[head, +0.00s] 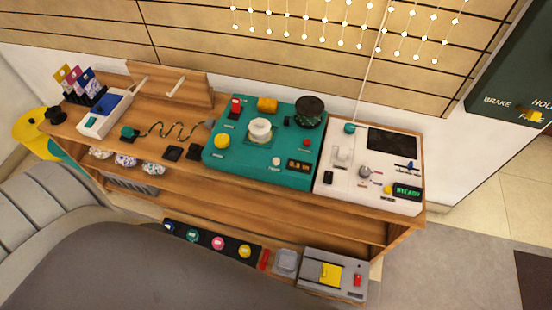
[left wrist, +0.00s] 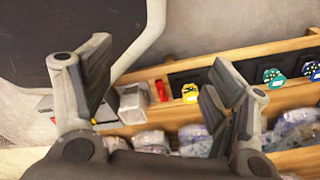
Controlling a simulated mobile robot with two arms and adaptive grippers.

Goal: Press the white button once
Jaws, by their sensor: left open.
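The teal console (head: 214,157) sits on the wooden workbench in the head view. A small round white button (head: 276,161) is on its front part, left of a small lit display (head: 299,166). A larger white stepped knob (head: 260,130) stands near the console's middle. Nothing touches the button. My left gripper (left wrist: 160,70) shows only in the left wrist view, open and empty, above the bench's lower shelf. The button is not visible in that view. Neither gripper shows in the head view.
A white panel (head: 340,190) with knobs stands right of the console. Left are a wire track (head: 175,130), a white tray (head: 97,124) and a wooden rack (head: 190,92). The lower shelf has a row of coloured buttons (head: 205,238) and a grey box (head: 345,287).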

